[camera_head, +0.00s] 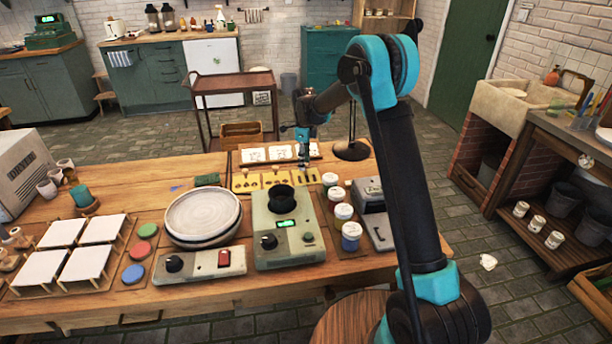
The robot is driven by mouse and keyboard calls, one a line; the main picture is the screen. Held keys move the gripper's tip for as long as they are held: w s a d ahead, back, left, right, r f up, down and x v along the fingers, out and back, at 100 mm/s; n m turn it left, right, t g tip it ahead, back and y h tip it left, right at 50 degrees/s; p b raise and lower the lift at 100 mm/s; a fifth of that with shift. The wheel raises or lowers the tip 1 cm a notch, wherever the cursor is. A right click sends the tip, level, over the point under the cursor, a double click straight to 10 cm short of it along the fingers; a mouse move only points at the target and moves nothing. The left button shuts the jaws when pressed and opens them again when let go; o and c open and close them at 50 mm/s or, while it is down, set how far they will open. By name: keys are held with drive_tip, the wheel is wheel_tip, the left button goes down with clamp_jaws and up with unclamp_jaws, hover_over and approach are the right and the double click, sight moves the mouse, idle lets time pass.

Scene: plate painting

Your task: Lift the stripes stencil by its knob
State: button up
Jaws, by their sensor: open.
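Three yellow stencils with small dark knobs lie in a row at the back of the wooden table: a left one (246,182), a middle one (275,178) and a right one (311,176). Their cut-out patterns are too small to read, so I cannot tell which has the stripes. My gripper (303,165) is open and points down at the right stencil, over or close around its knob. I cannot tell whether the fingers touch it. My gripper partly hides that stencil and the card behind it.
A wooden tray with white picture cards (253,155) stands just behind the stencils. Stacked plates (203,215), a grey device with a dark round cup (287,235) and lidded jars (343,212) stand in front. A dark stand (351,151) is right of my gripper.

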drive_tip(key=shift+f, duration=1.05)
clamp_jaws()
